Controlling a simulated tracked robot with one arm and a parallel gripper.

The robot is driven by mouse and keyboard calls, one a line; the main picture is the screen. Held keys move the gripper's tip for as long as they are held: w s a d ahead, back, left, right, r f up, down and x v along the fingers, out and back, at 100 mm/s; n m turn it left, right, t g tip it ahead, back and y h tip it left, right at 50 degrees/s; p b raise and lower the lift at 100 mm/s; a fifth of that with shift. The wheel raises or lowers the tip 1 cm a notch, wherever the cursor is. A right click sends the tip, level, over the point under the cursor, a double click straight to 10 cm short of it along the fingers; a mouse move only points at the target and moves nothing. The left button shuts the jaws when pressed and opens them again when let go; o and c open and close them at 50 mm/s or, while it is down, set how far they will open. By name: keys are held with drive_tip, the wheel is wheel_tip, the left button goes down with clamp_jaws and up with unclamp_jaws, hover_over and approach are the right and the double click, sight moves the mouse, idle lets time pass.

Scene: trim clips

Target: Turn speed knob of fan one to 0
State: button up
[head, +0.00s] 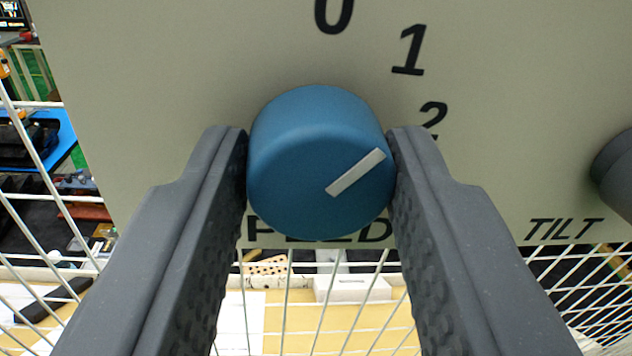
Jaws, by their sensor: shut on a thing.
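The blue speed knob (305,130) is on the beige fan panel (150,100), in the middle of the head view. Its white pointer mark (355,172) slants up and to the right, toward the 2 (432,117). The 1 (409,50) and the 0 (333,14) are higher up, with the 0 partly cut off at the top edge. My gripper (320,150) is shut on the knob, one finger against its left side and one against its right. The word SPEED (375,231) below is partly hidden by the knob and fingers.
A dark knob (617,175) is at the right edge, partly out of view, near the word TILT (563,229). White wire bars (330,300) run below and left of the panel. Behind them are a yellowish surface (270,325) and assorted items.

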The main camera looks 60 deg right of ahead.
drive_tip(key=n, duration=0.5)
drive_tip(key=shift+a+f+n+t, duration=0.1)
drive_tip(key=shift+n+t, duration=0.2)
drive_tip(key=shift+n, duration=1.1)
drive_tip(key=o, duration=1)
drive_tip(key=shift+w+a, duration=0.15)
drive_tip(key=b+v, duration=0.4)
drive_tip(key=v, duration=0.9)
drive_tip(key=shift+s+a+f, duration=0.2)
drive_tip(key=shift+s+f, duration=0.05)
drive_tip(key=shift+f, duration=0.05)
